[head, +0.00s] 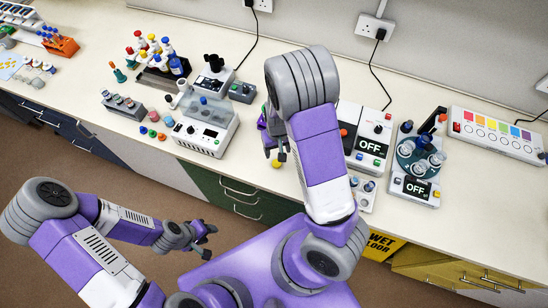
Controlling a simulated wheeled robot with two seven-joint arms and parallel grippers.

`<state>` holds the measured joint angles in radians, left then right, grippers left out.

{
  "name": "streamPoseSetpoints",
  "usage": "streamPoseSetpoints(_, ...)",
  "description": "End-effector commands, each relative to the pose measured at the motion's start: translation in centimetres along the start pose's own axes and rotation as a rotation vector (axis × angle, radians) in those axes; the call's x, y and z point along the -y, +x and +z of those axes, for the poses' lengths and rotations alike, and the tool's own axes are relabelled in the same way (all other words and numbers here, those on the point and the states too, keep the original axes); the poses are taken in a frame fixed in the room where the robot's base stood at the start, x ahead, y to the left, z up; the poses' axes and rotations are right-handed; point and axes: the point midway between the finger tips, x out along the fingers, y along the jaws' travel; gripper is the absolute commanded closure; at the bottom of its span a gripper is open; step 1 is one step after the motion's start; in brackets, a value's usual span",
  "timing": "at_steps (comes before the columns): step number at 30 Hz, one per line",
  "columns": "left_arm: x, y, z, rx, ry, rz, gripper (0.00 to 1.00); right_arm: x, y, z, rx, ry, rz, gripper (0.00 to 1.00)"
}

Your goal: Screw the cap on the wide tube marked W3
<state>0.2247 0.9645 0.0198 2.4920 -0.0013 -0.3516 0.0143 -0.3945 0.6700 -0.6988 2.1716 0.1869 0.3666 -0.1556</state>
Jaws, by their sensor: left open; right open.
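I cannot make out a W3 marking on any tube. A grey rack (123,106) at the left of the bench holds several short wide vessels. My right gripper (275,152) is open over the front part of the bench, partly hidden by my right arm. A small yellow piece (276,163) shows just below its fingers. My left gripper (208,234) is open and empty, in front of the bench and away from the tubes.
A white device with a clear lid (205,125) stands left of my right gripper. A device reading OFF (370,145) and a round carousel device (415,185) stand to the right. A bottle rack (160,78) is behind.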

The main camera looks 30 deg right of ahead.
Motion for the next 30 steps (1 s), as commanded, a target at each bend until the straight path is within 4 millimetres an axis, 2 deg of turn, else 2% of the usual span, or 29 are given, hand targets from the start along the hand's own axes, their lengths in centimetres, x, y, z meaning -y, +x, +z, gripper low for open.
streamPoseSetpoints(5,0.0,0.1,-0.1,-0.002,0.0,0.0,0.57,0.0,0.4,0.0,0.001,0.0,0.0,0.34)
streamPoseSetpoints(12,0.1,0.4,-0.1,-0.002,0.0,0.0,0.57,0.0,2.5,0.1,0.001,0.001,0.001,0.34)
streamPoseSetpoints(20,0.1,0.3,-0.1,-0.002,0.0,0.0,0.57,0.0,2.6,0.1,0.0,0.0,0.001,0.34)
streamPoseSetpoints(30,0.2,0.6,-0.1,-0.002,0.0,0.0,0.57,0.3,7.1,0.5,0.003,0.001,0.001,0.34)
